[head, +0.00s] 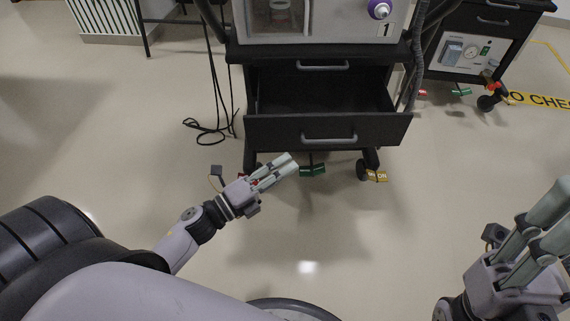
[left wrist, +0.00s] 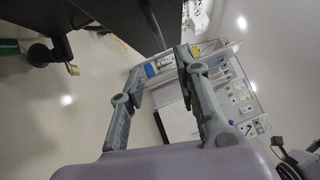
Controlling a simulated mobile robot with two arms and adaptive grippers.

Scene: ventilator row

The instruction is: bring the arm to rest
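My left gripper (head: 288,166) is over the floor, in front of and below the open drawer of the ventilator cart in the head view. In the left wrist view its two fingers (left wrist: 160,62) stand apart with nothing between them. My right gripper (head: 558,215) is at the right edge of the head view, with parallel fingers and a gap between them. Nothing shows in it, and its tips are partly cut off by the frame.
The cart's lower drawer (head: 328,130) is pulled out and looks empty. The ventilator (head: 330,22) marked 1 stands on top. Cables (head: 215,128) hang at left. Another cart (head: 475,50) stands at back right. The wrist view shows a lit equipment unit (left wrist: 235,100). Floor around my left arm is clear.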

